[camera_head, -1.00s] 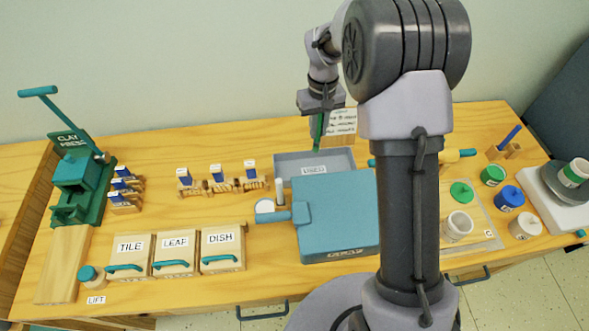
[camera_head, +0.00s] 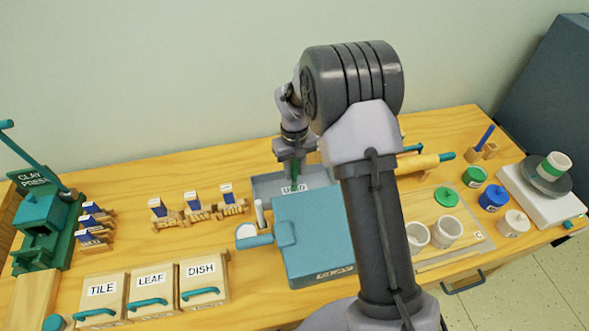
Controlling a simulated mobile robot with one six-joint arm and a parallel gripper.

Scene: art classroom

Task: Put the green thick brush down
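My gripper (camera_head: 294,158) points down over the grey tray labelled USED (camera_head: 263,187), behind the teal box. It is shut on the green thick brush (camera_head: 295,170), which hangs upright below the fingers. Only a thin green length of the brush shows. Its lower end is at the tray, and I cannot tell whether it touches the tray floor. My arm hides part of the tray's right side.
A teal box (camera_head: 318,240) stands just in front of the tray. Small wooden stands with blue-and-white pieces (camera_head: 197,208) are to the left. A rolling pin (camera_head: 418,163), paint jars (camera_head: 492,198) and white cups (camera_head: 447,231) are to the right.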

